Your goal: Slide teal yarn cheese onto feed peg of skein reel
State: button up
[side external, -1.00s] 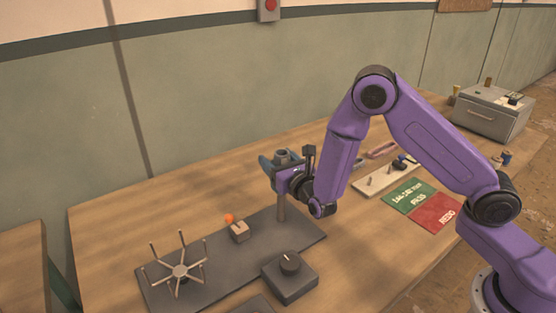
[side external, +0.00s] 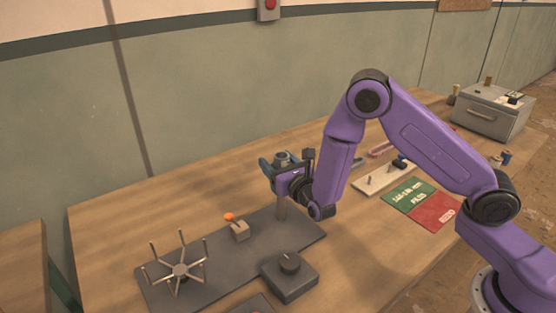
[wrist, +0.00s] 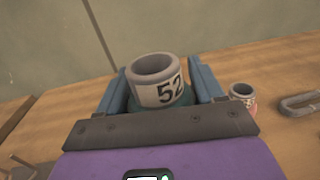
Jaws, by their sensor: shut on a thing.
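The teal yarn cheese (wrist: 134,104) shows in the wrist view as a narrow teal edge under its grey tube core (wrist: 156,80), marked 52. My gripper (side external: 281,165) is shut on it, with a blue finger on each side. In the side view the grey tube top (side external: 281,156) sticks up between the fingers. The skein reel (side external: 180,270) is a spoked star at the left of a dark base plate. A grey upright post, seemingly the feed peg (side external: 282,208), stands on that plate directly below my gripper. Its top is hidden, so I cannot tell whether the cheese is around it.
A block with an orange-tipped lever (side external: 239,231) stands between reel and post. A dark knob box (side external: 289,277) is in front. To the right are a pale pegged board (side external: 382,180), green (side external: 408,194) and red (side external: 436,213) cards, and a grey case (side external: 493,112).

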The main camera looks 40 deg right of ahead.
jog(key=shift+f, duration=1.9)
jog(key=shift+f, duration=0.15)
dwell(0.5)
jog(key=shift+f, duration=2.35)
jog(key=shift+f, duration=0.2)
jog(key=shift+f, duration=0.15)
jog(key=o, duration=1.2)
jog(key=s, duration=0.5)
jog(key=s+a, duration=0.1)
jog(key=s, duration=0.5)
jog(key=s+a, duration=0.1)
jog(key=s, duration=0.5)
jog(key=shift+s+a, duration=0.15)
